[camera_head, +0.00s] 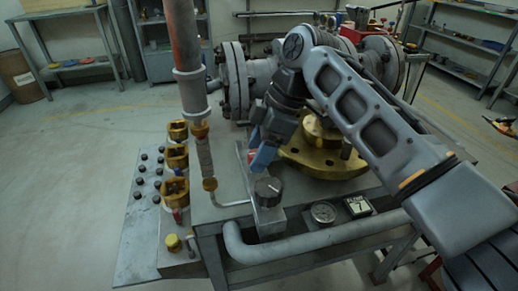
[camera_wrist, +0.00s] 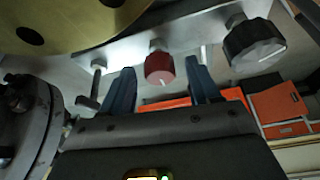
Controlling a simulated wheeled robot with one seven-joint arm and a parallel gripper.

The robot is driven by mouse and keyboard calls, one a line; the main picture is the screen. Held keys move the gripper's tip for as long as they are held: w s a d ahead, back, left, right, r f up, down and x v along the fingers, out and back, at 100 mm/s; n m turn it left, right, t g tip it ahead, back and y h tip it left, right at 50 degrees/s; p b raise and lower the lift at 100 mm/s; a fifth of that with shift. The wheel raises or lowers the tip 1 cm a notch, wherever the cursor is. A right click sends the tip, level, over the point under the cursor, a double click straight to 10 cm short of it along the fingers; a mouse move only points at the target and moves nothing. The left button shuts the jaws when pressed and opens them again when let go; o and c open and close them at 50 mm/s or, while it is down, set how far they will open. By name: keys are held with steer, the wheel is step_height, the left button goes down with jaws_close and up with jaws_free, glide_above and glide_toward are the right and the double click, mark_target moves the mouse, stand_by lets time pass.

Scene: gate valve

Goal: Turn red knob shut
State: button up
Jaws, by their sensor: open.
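The red knob (camera_wrist: 159,66) shows in the wrist view on a short stem from the grey metal panel (camera_wrist: 200,28). A pale mark is on its face. My gripper (camera_wrist: 161,70) is open, with one blue finger on each side of the red knob in the picture. Gaps show on both sides, and I see no contact. How deep the knob sits between the fingers is hard to tell. In the head view, my gripper (camera_head: 257,154) is at the panel, behind the black knob (camera_head: 268,191). The red knob is hidden there by my gripper and wrist.
The black knob also shows in the wrist view (camera_wrist: 254,45), right of my right-hand finger. A small metal stem (camera_wrist: 97,72) stands left of the fingers. A brass flange (camera_head: 322,160) is close by on the right. A vertical pipe (camera_head: 189,75) rises on the left.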

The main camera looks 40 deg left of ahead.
steer(key=shift+f, duration=0.1)
steer(key=c, duration=1)
steer(key=shift+c, duration=0.2)
